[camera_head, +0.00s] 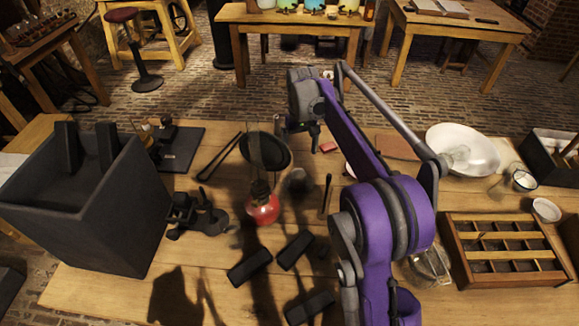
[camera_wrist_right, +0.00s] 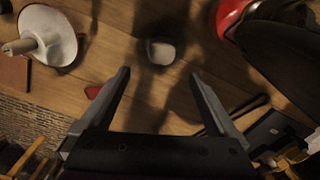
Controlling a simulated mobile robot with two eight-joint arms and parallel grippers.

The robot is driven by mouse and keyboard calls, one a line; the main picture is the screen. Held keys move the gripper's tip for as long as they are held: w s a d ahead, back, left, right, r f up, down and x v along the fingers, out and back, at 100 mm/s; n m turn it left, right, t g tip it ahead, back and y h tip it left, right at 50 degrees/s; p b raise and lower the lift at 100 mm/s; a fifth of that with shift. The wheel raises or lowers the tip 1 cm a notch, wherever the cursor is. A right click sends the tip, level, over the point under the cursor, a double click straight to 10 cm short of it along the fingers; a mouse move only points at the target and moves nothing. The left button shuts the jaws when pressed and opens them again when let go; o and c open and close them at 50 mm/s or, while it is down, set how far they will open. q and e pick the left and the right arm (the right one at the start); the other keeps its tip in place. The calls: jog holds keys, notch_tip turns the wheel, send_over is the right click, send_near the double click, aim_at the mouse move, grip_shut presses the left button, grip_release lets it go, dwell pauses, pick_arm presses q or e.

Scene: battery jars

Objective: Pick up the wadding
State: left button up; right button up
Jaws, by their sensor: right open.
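A small pale, rounded piece that looks like the wadding (camera_wrist_right: 161,51) lies on the wooden table in the right wrist view, just beyond the gap between my fingertips. In the head view it seems to be the greyish lump (camera_head: 298,181) in shadow, right of the red flask (camera_head: 262,208). My right gripper (camera_wrist_right: 160,76) is open, with nothing between its fingers. In the head view my right gripper (camera_head: 314,138) hangs above the table behind the lump. My left gripper is not in view.
A black round dish (camera_head: 266,151) lies behind the flask. A small red piece (camera_head: 328,147) lies near my gripper. A white bowl (camera_head: 462,150) and a compartment tray (camera_head: 505,250) are at right. A large dark box (camera_head: 110,220) is at left. Dark blocks (camera_head: 250,266) lie in front.

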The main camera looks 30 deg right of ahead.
send_over(299, 173)
jog(key=f, duration=0.5)
jog(key=shift+d, duration=0.2)
jog(key=shift+w+f, duration=0.1)
jog(key=shift+f, duration=0.15)
jog(key=f, duration=0.5)
jog(key=shift+a, duration=0.2)
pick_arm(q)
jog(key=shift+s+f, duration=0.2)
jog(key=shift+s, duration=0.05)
pick_arm(e)
jog(key=shift+c, duration=0.2)
jog(key=c, duration=1.4)
jog(key=shift+o, duration=0.2)
notch_tip(299, 173, up, 10)
jog(key=shift+r, duration=0.1)
jog(key=o, duration=0.8)
jog(key=shift+c, duration=0.2)
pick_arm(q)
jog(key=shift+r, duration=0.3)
pick_arm(e)
jog(key=c, duration=0.7)
